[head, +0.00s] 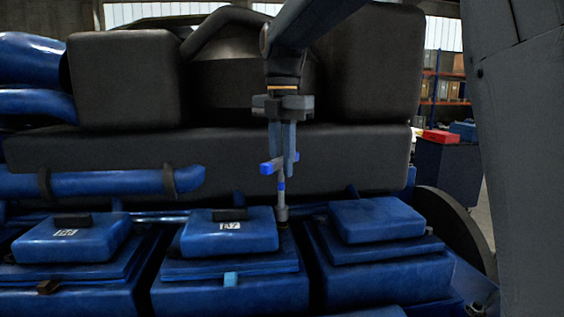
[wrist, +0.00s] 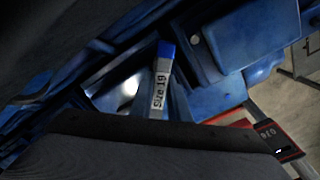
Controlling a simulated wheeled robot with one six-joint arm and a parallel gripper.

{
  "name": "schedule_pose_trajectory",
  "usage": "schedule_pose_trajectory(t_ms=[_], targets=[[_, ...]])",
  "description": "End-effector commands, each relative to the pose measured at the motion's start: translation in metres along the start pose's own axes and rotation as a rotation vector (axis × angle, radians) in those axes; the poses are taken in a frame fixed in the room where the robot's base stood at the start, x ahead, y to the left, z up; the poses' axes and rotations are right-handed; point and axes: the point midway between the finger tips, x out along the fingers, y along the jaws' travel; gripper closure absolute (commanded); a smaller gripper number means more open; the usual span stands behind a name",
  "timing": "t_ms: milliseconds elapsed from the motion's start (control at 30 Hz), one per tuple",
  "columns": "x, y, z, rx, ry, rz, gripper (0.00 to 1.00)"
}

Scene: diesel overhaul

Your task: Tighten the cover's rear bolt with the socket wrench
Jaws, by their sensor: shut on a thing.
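My gripper (head: 283,170) hangs above the middle blue cover, shut on the socket wrench (head: 281,197). The wrench stands upright, with a blue-ended handle across its top and a grey socket at its lower end. In the wrist view its handle (wrist: 160,85) has a blue tip and a label reading "Size 19". The socket reaches down at the rear right of the middle cover (head: 200,242), which has a label that seems to read "A7". The rear bolt is hidden at the socket; I cannot tell whether the socket is seated on it.
Similar blue covers stand left (head: 95,243) and right (head: 375,222). A blue pipe (head: 100,182) and large dark engine housings (head: 125,80) rise close behind. A dark cabinet (head: 445,170) with a red item (head: 440,136) stands at the back right. A red and black object (wrist: 278,138) shows in the wrist view.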

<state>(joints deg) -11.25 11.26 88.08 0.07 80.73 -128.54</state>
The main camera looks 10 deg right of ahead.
Motion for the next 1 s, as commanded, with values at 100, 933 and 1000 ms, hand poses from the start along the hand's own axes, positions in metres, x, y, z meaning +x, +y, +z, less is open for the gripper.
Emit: schedule_pose_trajectory(t_ms=[100,933,1000], targets=[[-0.0005,0.0002,0.0002,-0.079,-0.001,0.001,1.00],[-0.0005,0.0012,0.0014,-0.653,-0.001,-0.001,1.00],[-0.0005,0.0013,0.0015,-0.697,-0.001,-0.001,1.00]])
